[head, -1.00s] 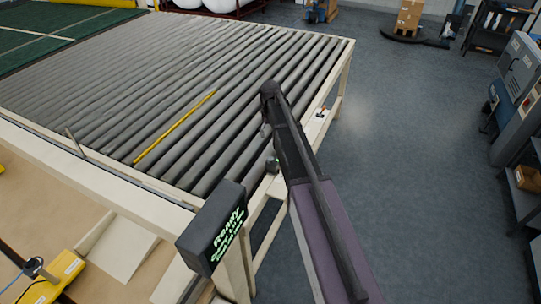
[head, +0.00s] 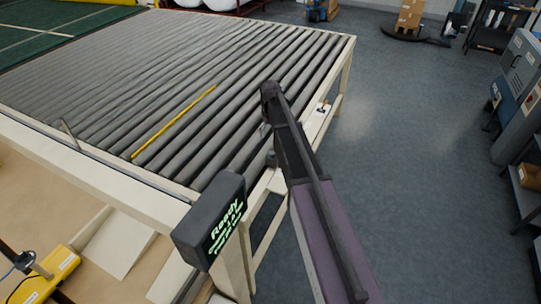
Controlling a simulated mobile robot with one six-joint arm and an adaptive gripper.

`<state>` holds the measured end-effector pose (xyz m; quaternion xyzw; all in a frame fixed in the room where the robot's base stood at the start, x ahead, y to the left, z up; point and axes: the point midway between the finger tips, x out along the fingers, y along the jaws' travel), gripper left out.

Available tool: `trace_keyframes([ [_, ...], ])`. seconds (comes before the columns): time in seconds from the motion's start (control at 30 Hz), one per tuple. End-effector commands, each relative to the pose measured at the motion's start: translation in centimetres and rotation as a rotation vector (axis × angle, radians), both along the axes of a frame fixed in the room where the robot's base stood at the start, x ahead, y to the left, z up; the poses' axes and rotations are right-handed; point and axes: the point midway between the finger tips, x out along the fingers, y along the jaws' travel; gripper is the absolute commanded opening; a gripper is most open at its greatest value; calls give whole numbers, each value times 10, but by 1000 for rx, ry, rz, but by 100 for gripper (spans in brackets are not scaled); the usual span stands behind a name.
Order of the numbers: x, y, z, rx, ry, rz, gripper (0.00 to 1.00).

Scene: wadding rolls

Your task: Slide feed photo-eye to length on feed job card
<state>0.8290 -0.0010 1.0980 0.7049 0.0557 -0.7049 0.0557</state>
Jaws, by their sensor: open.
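My arm reaches up from the bottom of the head view along the right side of the roller table. My gripper (head: 265,128) hangs below the arm's far end, mostly hidden behind the arm, and its fingers cannot be made out clearly. A small dark block (head: 271,158) sits on the table's side rail just left of the arm; I cannot tell whether it is the feed photo-eye. A small fitting with an orange-red part (head: 323,107) sits farther along the same rail, right of the arm. I see no readable feed job card.
The roller table (head: 345,45) has a yellow strip (head: 172,122) lying along its rollers. A dark display box (head: 210,222) reading "Ready" stands at the near corner. A yellow device (head: 48,276) is at the lower left. Open grey floor (head: 420,140) lies right of the table.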

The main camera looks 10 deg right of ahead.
Motion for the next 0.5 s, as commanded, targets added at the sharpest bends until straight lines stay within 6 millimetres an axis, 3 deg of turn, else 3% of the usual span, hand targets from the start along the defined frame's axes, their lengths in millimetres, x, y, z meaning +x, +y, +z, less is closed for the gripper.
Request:
trace_keyframes([
  [0.5,0,-1,-45,0,0,-1,79],
])
